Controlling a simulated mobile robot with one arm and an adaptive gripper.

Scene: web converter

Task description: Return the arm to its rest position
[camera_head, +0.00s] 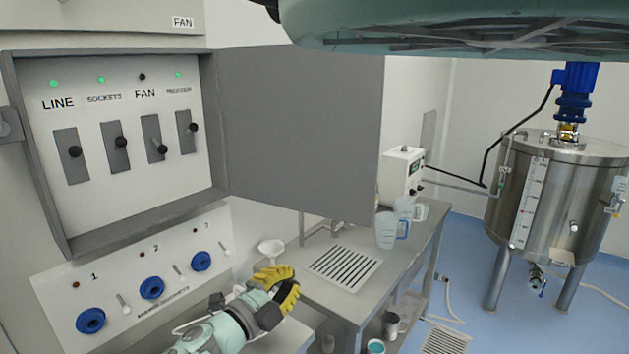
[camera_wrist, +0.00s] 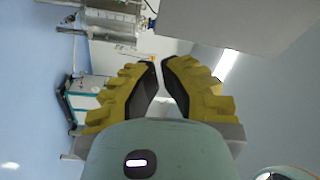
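My gripper (camera_head: 288,279) has yellow ribbed fingers. In the head view it is at the lower middle, below the open cabinet door and near the left end of the steel bench. In the wrist view its fingertips (camera_wrist: 158,62) lean towards each other with a narrow gap between them. Nothing shows between the fingers. My arm reaches in from the bottom edge of the head view, and most of it is out of frame.
An open switch cabinet (camera_head: 70,236) has four levers; the FAN lamp is dark and the others green. Its grey door (camera_head: 300,130) hangs above my gripper. Blue sockets (camera_head: 152,288) are at left. The bench (camera_head: 335,310) holds jugs (camera_head: 386,230). A steel tank (camera_head: 560,200) stands right.

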